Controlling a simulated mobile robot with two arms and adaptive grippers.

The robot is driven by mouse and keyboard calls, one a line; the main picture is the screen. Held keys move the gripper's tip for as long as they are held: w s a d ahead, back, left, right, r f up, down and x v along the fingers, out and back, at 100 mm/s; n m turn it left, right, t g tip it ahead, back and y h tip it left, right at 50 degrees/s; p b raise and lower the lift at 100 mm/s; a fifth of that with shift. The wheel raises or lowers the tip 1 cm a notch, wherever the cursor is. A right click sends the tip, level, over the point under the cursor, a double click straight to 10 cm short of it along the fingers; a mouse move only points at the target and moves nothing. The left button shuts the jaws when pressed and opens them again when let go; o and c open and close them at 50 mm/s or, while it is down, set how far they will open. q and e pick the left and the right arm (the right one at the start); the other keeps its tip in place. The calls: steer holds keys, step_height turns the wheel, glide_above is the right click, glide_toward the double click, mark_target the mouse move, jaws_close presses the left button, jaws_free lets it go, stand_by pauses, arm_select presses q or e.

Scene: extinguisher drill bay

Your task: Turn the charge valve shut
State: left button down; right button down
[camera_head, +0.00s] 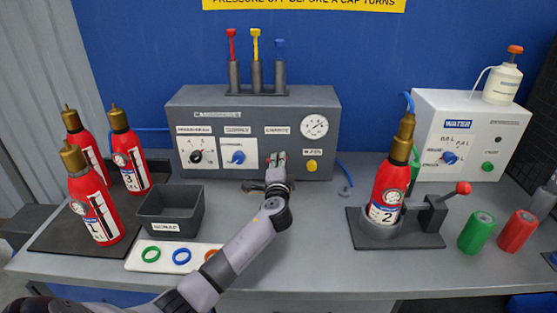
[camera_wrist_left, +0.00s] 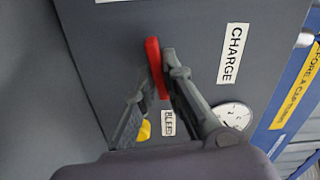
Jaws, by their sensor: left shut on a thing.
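The charge valve's red lever (camera_wrist_left: 153,60) stands out from the grey panel (camera_head: 225,115) beside the CHARGE label (camera_wrist_left: 230,55). My left gripper (camera_wrist_left: 160,72) is shut on this lever, with one finger on each side of it. In the head view the left gripper (camera_head: 276,165) is at the panel's front, below the gauge (camera_head: 314,126), and mostly hides the valve. My right gripper is in neither view.
A yellow bleed button (camera_head: 312,166) sits right of the gripper. Extinguisher 2 (camera_head: 391,180) stands in a clamp (camera_head: 430,215) to the right. A dark bin (camera_head: 170,206) and a white ring tray (camera_head: 140,258) lie left of my arm. More extinguishers stand at far left.

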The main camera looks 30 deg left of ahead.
arm_select(q)
steer(key=shift+m+p, duration=0.3)
steer(key=shift+m, duration=0.7)
steer(key=shift+f, duration=0.1)
steer(key=c, duration=1.7)
jaws_free()
steer(key=shift+d, duration=0.1)
steer(key=v, duration=1.2)
steer(key=shift+w, duration=0.1)
